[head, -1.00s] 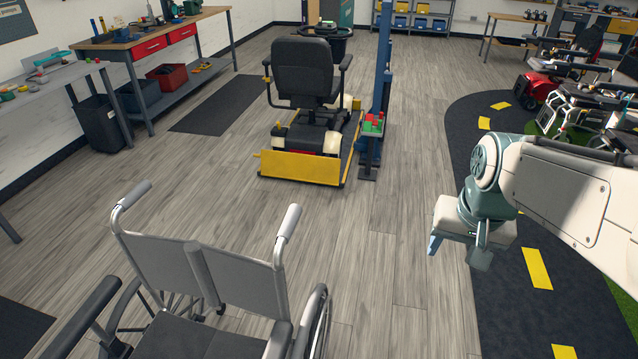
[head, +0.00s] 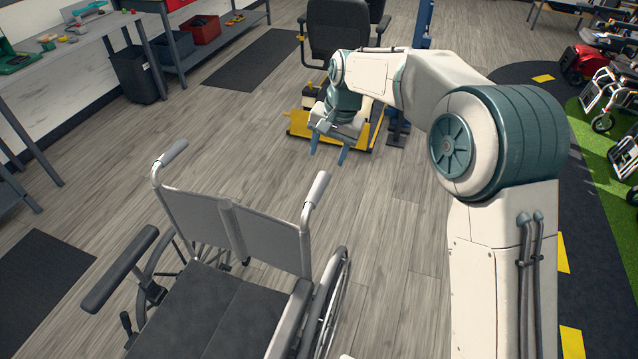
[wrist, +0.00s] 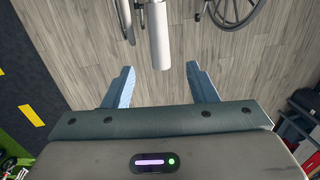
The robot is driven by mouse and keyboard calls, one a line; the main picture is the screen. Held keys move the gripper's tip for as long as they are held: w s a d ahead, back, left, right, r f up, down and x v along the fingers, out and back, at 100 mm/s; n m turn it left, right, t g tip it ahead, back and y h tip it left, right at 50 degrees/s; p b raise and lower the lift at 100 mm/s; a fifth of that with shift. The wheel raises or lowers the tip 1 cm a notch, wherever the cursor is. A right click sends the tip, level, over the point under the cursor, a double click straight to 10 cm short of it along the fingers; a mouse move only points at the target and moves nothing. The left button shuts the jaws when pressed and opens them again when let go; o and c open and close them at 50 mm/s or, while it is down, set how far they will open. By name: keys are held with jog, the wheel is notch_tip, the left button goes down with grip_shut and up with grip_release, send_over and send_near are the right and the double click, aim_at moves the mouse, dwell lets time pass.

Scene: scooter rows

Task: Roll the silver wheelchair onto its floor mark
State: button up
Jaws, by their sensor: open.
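The silver wheelchair (head: 239,232) stands in the lower left of the head view, with a grey back, dark seat and two push handles. The right push handle (head: 317,189) also shows in the wrist view (wrist: 160,42), pointing toward my gripper. My gripper (head: 329,150) is open and empty, above and beyond that handle in the head view. In the wrist view my fingers (wrist: 162,84) are apart, with the handle's end between them in the picture; no contact shows. No floor mark can be told for certain; a dark floor patch (head: 45,275) lies left of the wheelchair.
A scooter with a black seat (head: 338,35) stands on a yellow-edged platform (head: 299,127) beyond my gripper. Another dark mat (head: 243,62) lies near the left benches (head: 70,65). Parked mobility vehicles (head: 605,90) line the right. Bare floor (head: 130,150) lies between.

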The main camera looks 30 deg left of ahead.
aim_at(319, 186)
jog(key=f, duration=0.4)
jog(key=a+f+p, duration=0.1)
jog(key=f, duration=0.3)
jog(key=a+f+p, duration=0.1)
jog(key=f, duration=0.3)
jog(key=shift+s+a+f, duration=0.15)
jog(key=shift+a+f, duration=0.05)
jog(key=shift+f, duration=0.1)
jog(key=shift+c, duration=0.3)
grip_shut()
jog(key=shift+s, duration=0.1)
